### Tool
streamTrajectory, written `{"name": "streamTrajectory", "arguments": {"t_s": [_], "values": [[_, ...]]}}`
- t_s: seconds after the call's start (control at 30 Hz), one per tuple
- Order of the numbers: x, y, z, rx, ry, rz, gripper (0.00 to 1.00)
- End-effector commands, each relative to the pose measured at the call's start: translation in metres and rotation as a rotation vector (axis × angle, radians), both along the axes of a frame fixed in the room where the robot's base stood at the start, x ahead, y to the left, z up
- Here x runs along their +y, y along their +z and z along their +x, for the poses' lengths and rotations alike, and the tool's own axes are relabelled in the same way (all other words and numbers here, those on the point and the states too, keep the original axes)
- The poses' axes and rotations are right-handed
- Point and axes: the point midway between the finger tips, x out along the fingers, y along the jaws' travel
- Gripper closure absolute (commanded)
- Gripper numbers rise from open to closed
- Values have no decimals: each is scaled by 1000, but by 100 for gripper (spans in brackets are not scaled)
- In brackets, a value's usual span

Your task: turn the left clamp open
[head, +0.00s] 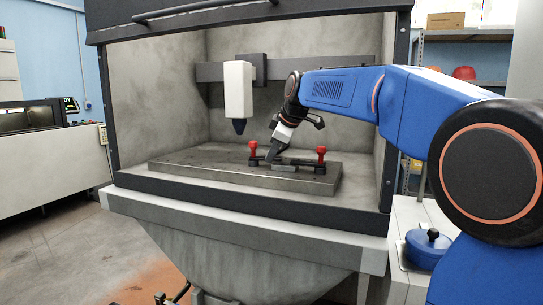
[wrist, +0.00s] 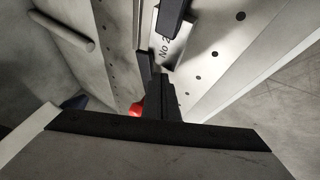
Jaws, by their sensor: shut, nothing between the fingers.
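The left clamp (head: 253,150) has a red upright knob and a dark base, and stands on the metal bed plate inside the booth. The right clamp (head: 321,154) looks alike and stands farther right. My gripper (head: 271,158) points down just right of the left clamp's knob; its fingers are shut and empty. In the wrist view the dark fingers (wrist: 156,80) show at the middle, with a red knob (wrist: 137,108) partly hidden beside them. I cannot tell if the fingers touch the clamp.
The bed plate (head: 210,171) has open room to the left of the clamps. A white tool head (head: 238,90) with a dark tip hangs above and left of my gripper. The booth's front ledge (head: 250,197) runs below the plate.

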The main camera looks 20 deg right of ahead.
Motion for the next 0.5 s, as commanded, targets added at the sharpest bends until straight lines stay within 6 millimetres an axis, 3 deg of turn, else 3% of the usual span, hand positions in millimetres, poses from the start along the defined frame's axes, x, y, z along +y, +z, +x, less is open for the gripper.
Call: {"name": "streamTrajectory", "arguments": {"t_s": [0.5], "values": [[-7, 0, 5, -1, 97, 1, 100]]}}
